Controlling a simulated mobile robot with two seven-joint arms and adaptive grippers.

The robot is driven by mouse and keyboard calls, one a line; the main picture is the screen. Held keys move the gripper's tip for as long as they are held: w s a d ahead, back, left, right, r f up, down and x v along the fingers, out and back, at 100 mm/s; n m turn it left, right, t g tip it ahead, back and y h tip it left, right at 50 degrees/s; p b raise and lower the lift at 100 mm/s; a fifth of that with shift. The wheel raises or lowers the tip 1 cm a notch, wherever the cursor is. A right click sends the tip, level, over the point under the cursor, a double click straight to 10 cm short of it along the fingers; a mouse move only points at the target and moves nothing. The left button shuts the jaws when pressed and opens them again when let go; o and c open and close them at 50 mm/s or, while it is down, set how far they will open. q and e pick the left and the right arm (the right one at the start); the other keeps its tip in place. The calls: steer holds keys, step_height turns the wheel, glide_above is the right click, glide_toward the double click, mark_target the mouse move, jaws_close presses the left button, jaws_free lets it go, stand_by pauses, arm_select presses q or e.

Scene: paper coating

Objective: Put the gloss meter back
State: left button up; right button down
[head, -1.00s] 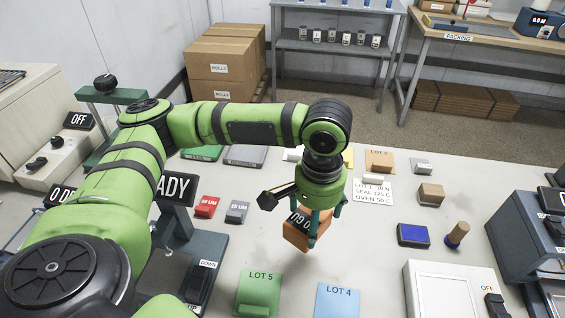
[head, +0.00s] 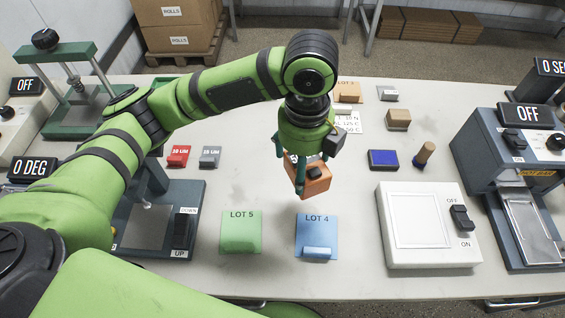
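The gloss meter (head: 316,185), a small orange box with a dark display and a dark knob, hangs tilted in my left gripper (head: 310,168). The fingers of my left gripper are shut on it from either side and hide part of it. The gripper comes down from above, over the middle of the table (head: 275,277). The meter appears a little above the tabletop, behind the blue LOT 4 card (head: 316,238). I cannot tell the exact gap. My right gripper is not in view.
A green LOT 5 card (head: 241,233) lies left of LOT 4. A white lightbox-like device (head: 430,262) with a switch stands at right. A blue ink pad (head: 383,160) and wooden stamp (head: 424,155) lie behind it. Dark machines flank both sides.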

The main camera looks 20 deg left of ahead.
arm_select(q)
steer(key=shift+w+f, duration=0.1)
steer(key=shift+w, duration=0.1)
steer(key=shift+m, duration=0.3)
steer(key=w+a+f+p, duration=0.1)
steer(key=w+a+f, duration=0.1)
steer(key=f, duration=0.1)
steer(key=w+a+f+p, duration=0.1)
steer(key=w+a+f, duration=0.2)
steer(key=w+a+f+p, duration=0.1)
steer(key=w+a+f, duration=0.1)
steer(key=w+f, duration=0.1)
steer(key=shift+w+a+f, duration=0.1)
steer(key=shift+a+f, duration=0.2)
steer(key=shift+f, duration=0.6)
steer(key=o, duration=1.5)
steer(key=shift+f, duration=0.15)
